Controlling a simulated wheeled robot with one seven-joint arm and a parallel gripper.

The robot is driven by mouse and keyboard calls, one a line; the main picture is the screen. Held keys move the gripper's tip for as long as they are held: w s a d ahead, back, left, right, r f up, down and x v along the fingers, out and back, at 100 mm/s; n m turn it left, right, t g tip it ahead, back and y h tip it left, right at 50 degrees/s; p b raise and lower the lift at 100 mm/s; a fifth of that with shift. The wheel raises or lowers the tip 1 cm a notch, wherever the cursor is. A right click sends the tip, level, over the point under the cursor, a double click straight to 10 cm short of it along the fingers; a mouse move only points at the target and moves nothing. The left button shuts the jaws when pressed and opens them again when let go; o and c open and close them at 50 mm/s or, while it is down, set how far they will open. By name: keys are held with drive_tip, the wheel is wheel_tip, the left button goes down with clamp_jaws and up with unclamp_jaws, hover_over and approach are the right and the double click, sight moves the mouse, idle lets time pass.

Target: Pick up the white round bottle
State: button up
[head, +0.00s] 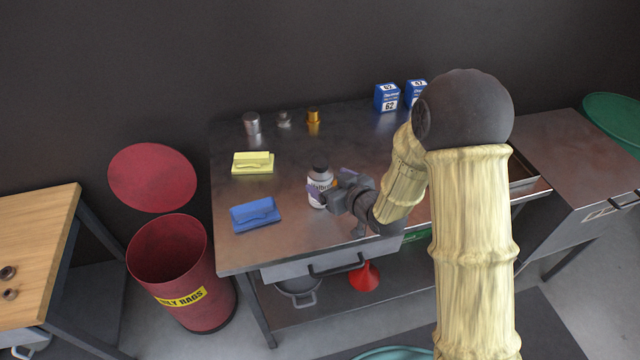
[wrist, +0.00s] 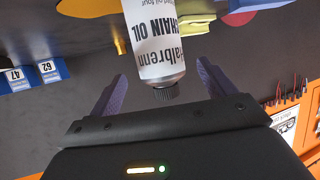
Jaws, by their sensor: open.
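The white round bottle (head: 320,186) with a black cap stands upright on the metal workbench near its front edge. In the wrist view the bottle (wrist: 155,45) appears upside down, with the label "CHAIN OIL" and its dark cap towards my gripper. My gripper (head: 333,183) is open, with its purple fingers at the bottle in the head view. In the wrist view the fingers (wrist: 162,75) stand apart on either side of the bottle's cap end, with gaps visible on both sides. The bottle's right side is partly hidden by my gripper in the head view.
On the metal workbench (head: 285,140) are a blue block-like item (head: 255,214), a yellow one (head: 253,162), small metal and brass cylinders (head: 252,123) at the back, and blue boxes (head: 387,97). A red bin (head: 170,262) stands left of the bench.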

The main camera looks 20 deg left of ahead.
sight(320, 175)
drive_tip(key=p+x, duration=0.1)
drive_tip(key=x, duration=0.4)
drive_tip(key=shift+a, duration=0.1)
idle(0.3)
drive_tip(key=shift+r, duration=0.1)
drive_tip(key=c, duration=1.3)
drive_tip(key=shift+r, duration=0.15)
wheel_tip(320, 175, up, 10)
drive_tip(key=shift+f, duration=0.1)
